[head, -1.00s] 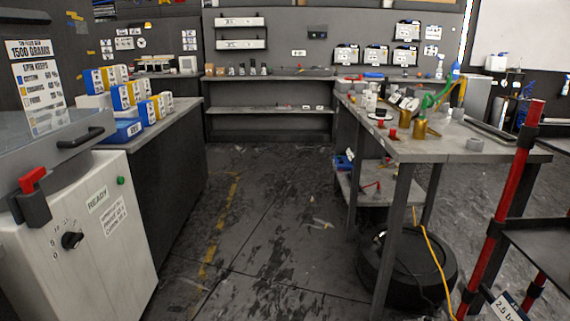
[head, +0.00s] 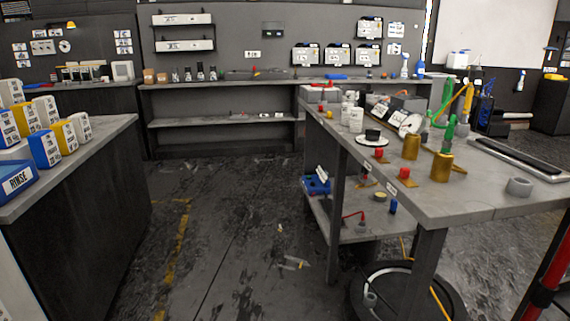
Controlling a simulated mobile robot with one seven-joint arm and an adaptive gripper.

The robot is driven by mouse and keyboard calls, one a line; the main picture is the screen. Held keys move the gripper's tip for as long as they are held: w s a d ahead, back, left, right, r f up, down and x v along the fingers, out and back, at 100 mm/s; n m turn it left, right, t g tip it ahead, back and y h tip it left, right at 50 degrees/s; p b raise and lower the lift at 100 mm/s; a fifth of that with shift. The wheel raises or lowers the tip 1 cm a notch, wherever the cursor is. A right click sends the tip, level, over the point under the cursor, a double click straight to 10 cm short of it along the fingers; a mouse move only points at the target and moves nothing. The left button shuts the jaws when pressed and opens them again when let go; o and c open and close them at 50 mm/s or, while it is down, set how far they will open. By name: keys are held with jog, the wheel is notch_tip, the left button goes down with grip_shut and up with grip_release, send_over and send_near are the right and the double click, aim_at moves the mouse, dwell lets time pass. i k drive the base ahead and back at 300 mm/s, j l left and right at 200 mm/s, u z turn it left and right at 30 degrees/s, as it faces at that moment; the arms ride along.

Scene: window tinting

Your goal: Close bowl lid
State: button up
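No lid is in view now. A narrow pale strip (head: 6,285) at the lower left edge may be the side of the white machine seen earlier; its top is out of view. No bowl can be made out with certainty; a small dark round item on a white disc (head: 372,137) lies on the right workbench, too small to identify. My gripper is not in view.
A left counter (head: 95,140) holds several boxes and a blue tray (head: 14,181). A tyre-like ring (head: 360,300) lies below. The floor (head: 225,230) between is mostly clear, with scattered scraps.

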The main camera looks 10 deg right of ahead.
aim_at(366, 90)
jog(key=i+j+z, duration=0.2)
jog(key=i+z, duration=0.2)
jog(key=i+j+z, duration=0.4)
jog(key=i, duration=0.2)
